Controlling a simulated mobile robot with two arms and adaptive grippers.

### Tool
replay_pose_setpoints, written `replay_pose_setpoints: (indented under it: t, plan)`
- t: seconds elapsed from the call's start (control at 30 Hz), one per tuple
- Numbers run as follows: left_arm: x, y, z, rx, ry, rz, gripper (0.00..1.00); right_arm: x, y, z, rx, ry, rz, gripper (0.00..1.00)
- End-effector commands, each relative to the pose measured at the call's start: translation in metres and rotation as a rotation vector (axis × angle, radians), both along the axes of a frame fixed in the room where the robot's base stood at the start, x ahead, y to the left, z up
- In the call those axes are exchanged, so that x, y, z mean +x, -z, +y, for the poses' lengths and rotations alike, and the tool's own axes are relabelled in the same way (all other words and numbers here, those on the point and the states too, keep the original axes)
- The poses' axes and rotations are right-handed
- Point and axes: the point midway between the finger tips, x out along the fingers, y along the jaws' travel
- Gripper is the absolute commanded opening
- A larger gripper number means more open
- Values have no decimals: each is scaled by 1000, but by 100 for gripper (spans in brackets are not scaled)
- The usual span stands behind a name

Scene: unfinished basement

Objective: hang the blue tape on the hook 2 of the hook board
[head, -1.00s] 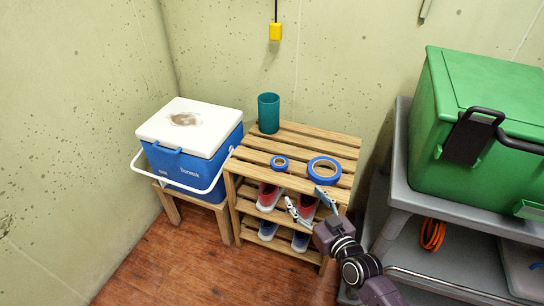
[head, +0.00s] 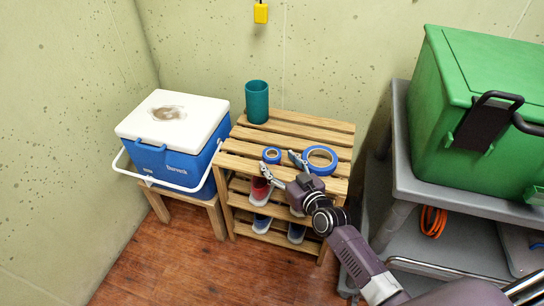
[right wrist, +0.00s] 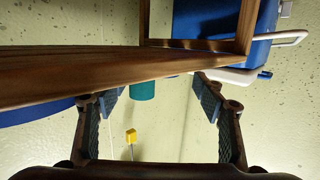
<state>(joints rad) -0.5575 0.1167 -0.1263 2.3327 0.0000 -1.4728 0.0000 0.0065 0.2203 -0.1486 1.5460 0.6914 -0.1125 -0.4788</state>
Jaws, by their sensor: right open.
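Two blue tape rolls lie flat on the slatted top of the wooden rack (head: 310,128) in the head view. The small blue tape (head: 272,156) is near the front middle, and the larger blue tape (head: 320,152) is to its right. My right gripper (head: 279,163) is open and empty at the rack's front edge, its fingers near the small roll. I cannot tell whether they touch it. The right wrist view, upside down, shows the open fingers (right wrist: 158,98) and a blue edge at the left that looks like tape. My left gripper and the hook board are not in view.
A teal cup (head: 257,101) stands at the rack's back left. Shoes (head: 261,190) sit on lower shelves. A blue cooler (head: 180,160) with a white lid is left. A grey cart (head: 440,190) holding a green box (head: 485,130) is right. A yellow object (head: 261,13) hangs on the wall.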

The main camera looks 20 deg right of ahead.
Motion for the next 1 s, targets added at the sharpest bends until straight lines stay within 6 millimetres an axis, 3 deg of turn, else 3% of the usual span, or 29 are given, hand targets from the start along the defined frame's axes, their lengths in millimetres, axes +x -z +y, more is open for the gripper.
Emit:
replay_pose_setpoints:
  t: [0.27,0.4,0.7,1.0]
  plan:
    - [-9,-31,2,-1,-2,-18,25,30,3,4,3,0,0,64]
    - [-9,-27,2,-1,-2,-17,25,45,5,7,2,0,-2,64]
    - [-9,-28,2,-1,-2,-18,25,49,5,8,1,0,0,64]
    - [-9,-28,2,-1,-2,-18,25,49,5,8,1,0,0,32]
